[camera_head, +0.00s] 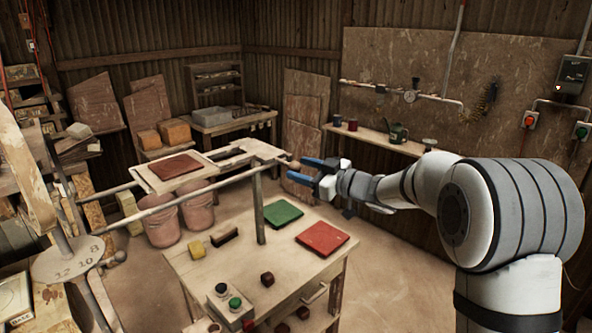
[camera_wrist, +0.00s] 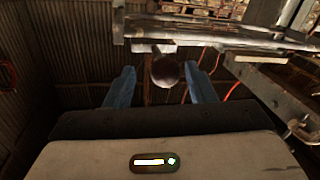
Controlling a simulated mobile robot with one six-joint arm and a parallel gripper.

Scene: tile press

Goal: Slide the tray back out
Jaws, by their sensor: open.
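My gripper (camera_head: 295,167) is open, its two blue fingers pointing left at the right end of the press. In the wrist view the fingers stand on either side of a dark round knob (camera_wrist: 168,73), apart from it. The knob sits at the end of a bar or edge of the press; I take it for the tray's handle. A pale wooden slide with a brown tile (camera_head: 175,166) lies at the press, left of my gripper. I cannot tell how far in the tray sits.
Metal bars (camera_head: 210,182) run across the press above the workbench (camera_head: 200,270). Pink buckets (camera_head: 160,220) stand behind. Floor at right is clear.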

